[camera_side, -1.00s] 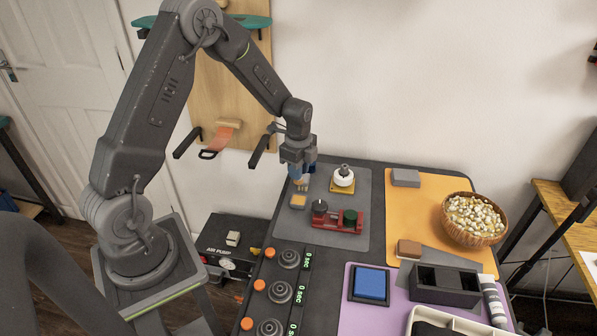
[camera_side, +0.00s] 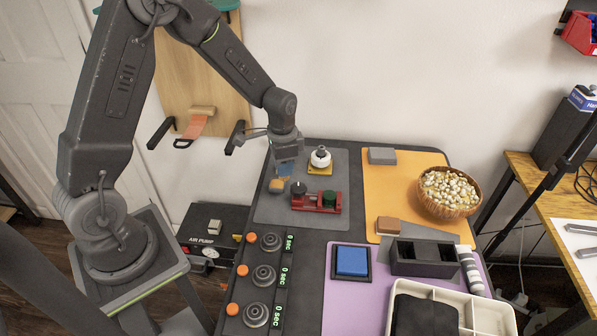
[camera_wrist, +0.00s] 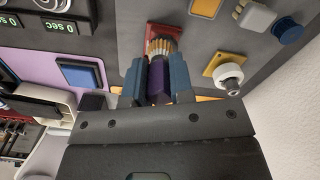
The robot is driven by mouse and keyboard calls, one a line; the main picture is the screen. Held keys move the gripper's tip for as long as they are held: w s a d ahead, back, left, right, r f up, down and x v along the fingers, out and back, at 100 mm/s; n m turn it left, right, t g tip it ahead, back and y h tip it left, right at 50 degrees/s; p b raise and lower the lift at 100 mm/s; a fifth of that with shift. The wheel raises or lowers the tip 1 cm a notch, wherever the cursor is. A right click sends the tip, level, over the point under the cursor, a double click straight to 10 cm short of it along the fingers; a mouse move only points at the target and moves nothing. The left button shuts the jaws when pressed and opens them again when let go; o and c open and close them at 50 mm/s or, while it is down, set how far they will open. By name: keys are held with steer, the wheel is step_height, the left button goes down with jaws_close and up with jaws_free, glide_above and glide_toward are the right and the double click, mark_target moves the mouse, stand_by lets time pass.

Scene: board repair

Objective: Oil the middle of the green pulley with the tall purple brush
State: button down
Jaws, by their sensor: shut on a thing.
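My gripper (camera_side: 286,166) is at the rear left of the red base (camera_side: 304,204) in the side view. In the wrist view its blue fingers (camera_wrist: 157,72) are shut on the purple brush (camera_wrist: 158,88), whose tan bristles (camera_wrist: 161,47) point away from my palm. In that view the bristles overlap the red base (camera_wrist: 165,29); I cannot tell whether they touch it. The wrist view does not clearly show the pulley.
A white round part on a yellow plate (camera_side: 319,169) stands just behind the red base. A tan block (camera_side: 276,186) lies left of it. A basket (camera_side: 449,205) and dark holder (camera_side: 433,264) stand to the right. Timers with orange buttons (camera_side: 238,283) line the left edge.

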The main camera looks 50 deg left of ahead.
steer(key=w+d+r+n, duration=0.2)
steer(key=w+d+n, duration=0.2)
steer(key=w+d, duration=0.35)
steer(key=shift+f, duration=3.5)
steer(key=shift+w+f, duration=0.45)
steer(key=shift+f, duration=0.1)
steer(key=shift+w, duration=1.5)
steer(key=shift+s, duration=1.85)
steer(key=shift+s+r, duration=0.15)
step_height(320, 180, up, 8)
